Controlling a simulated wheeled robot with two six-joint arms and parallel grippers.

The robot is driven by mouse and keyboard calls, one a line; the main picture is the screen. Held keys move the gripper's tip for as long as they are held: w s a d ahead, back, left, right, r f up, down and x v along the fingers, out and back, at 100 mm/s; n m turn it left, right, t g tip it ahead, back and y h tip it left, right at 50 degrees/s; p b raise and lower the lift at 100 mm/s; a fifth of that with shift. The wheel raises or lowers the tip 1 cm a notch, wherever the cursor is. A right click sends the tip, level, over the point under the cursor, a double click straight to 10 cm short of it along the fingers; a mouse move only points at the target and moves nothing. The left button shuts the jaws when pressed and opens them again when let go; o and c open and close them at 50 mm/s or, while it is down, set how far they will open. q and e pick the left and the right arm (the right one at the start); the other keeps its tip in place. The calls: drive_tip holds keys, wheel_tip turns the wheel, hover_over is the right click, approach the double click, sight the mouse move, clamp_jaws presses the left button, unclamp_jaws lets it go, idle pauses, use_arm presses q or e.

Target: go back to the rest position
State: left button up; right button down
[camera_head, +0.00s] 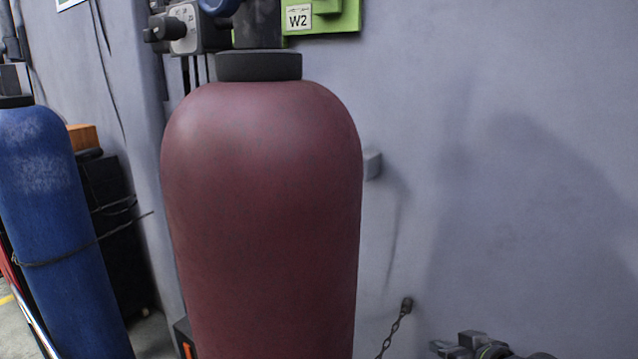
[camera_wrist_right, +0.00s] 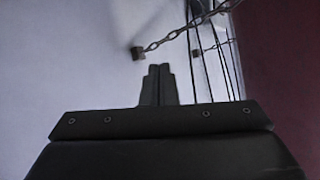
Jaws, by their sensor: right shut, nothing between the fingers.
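My right gripper (camera_head: 466,343) shows at the bottom right edge of the head view, in front of the grey wall. In the right wrist view its two dark fingers (camera_wrist_right: 158,84) are together, with nothing between them. A large dark red gas cylinder (camera_head: 262,210) stands upright in the middle of the head view, to the left of my right gripper. Its side also fills the right edge of the right wrist view (camera_wrist_right: 285,70). My left gripper is not in view.
A chain (camera_head: 392,332) hangs from a wall anchor between the cylinder and my right gripper; it also shows in the wrist view (camera_wrist_right: 172,36). A blue cylinder (camera_head: 55,220) stands at the left. A green bracket marked W2 (camera_head: 335,17) is above. The wall (camera_head: 540,130) at right is bare.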

drive_tip(key=s+d+f+m+g+h, duration=0.1)
drive_tip(key=s+d+f+g+h, duration=0.15)
drive_tip(key=s+f, duration=0.55)
drive_tip(key=s+d+f+m+g+h, duration=0.1)
drive_tip(key=s+d+f+g+h, duration=0.2)
drive_tip(key=s, duration=1)
drive_tip(key=s+d+f+m+g+h, duration=0.1)
drive_tip(key=s+d+f+g, duration=0.1)
drive_tip(key=s+f, duration=0.7)
wheel_tip(320, 180, down, 23)
drive_tip(key=s+d+g, duration=0.1)
drive_tip(key=d, duration=0.1)
drive_tip(key=s+a+f+g+y, duration=0.1)
drive_tip(key=s+f, duration=1.4)
drive_tip(key=shift+a+f, duration=0.2)
drive_tip(key=shift+a, duration=0.05)
drive_tip(key=shift+s, duration=0.1)
drive_tip(key=shift+a, duration=0.1)
